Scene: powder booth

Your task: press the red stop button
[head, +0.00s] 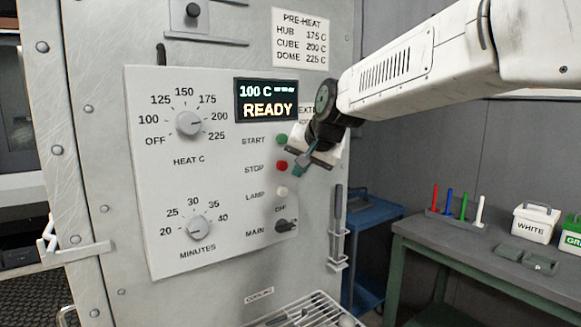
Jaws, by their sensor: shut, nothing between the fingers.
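The red stop button (281,166) is on the grey control panel (150,235), right of the STOP label and below the green start button (282,139). The red button is in plain view. The display (266,100) above reads 100 C and READY.
A white lamp button (282,191) and a dark main switch (286,225) sit below. Two dials, heat (189,123) and minutes (196,227), are at left. A wire rack (305,312) juts out below the panel. A bench (480,262) with boxes stands at right.

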